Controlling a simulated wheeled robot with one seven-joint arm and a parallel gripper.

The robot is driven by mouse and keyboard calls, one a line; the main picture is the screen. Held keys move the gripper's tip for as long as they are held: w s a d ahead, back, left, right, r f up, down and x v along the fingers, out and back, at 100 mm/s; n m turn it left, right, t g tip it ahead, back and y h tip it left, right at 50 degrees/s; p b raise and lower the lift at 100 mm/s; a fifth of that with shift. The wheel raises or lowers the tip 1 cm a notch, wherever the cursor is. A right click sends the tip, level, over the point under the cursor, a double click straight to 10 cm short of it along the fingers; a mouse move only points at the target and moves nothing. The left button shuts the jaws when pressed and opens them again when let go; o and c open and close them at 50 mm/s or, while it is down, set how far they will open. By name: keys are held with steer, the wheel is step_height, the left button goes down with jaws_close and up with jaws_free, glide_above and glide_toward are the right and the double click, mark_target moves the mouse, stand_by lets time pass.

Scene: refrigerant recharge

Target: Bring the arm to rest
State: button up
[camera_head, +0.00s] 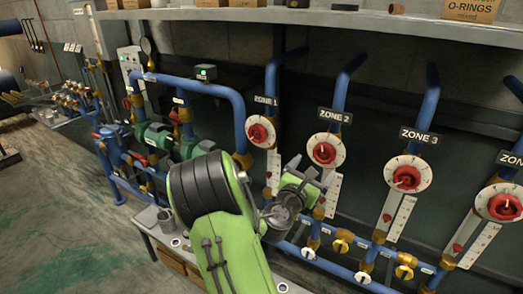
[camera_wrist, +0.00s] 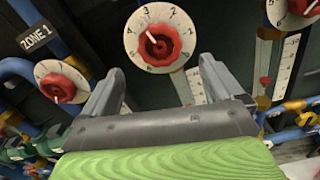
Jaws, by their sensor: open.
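My green arm reaches up from the bottom of the head view, with my gripper (camera_head: 310,178) in front of the Zone 1 and Zone 2 pipes. In the wrist view my gripper (camera_wrist: 160,88) has its two grey fingers spread wide with nothing between them. The red Zone 2 knob (camera_head: 323,152) on its white dial lies just beyond the fingers, apart from them in the head view. It also shows in the wrist view (camera_wrist: 155,45), above the gap between the fingertips.
The Zone 1 knob (camera_head: 257,132), Zone 3 knob (camera_head: 406,178) and a further knob (camera_head: 504,207) stand on blue pipes alongside. Yellow and white valves (camera_head: 340,246) line the lower pipe. A shelf (camera_head: 330,17) with boxes runs above. Open floor (camera_head: 60,210) lies at left.

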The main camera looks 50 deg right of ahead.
steer(key=w+a+f+m+t+y, duration=0.1)
steer(key=w+a+f+m+y, duration=0.1)
steer(key=a+m+y, duration=0.5)
steer(key=w+a+f+m+t+y, duration=0.1)
steer(key=a+f+m+y, duration=0.15)
steer(key=a+m, duration=0.65)
steer(key=s+a+r+y, duration=0.1)
steer(key=s+a+y, duration=0.1)
steer(key=a, duration=0.6)
steer(key=s+a+r+m+y, duration=0.1)
steer(key=s+a+y, duration=0.2)
steer(key=a, duration=0.5)
steer(key=s+a+r+y, duration=0.1)
steer(key=s+a+y, duration=0.2)
steer(key=a, duration=0.5)
steer(key=shift+a+r+t, duration=0.3)
steer(key=shift+r+t, duration=0.05)
steer(key=shift+t, duration=0.05)
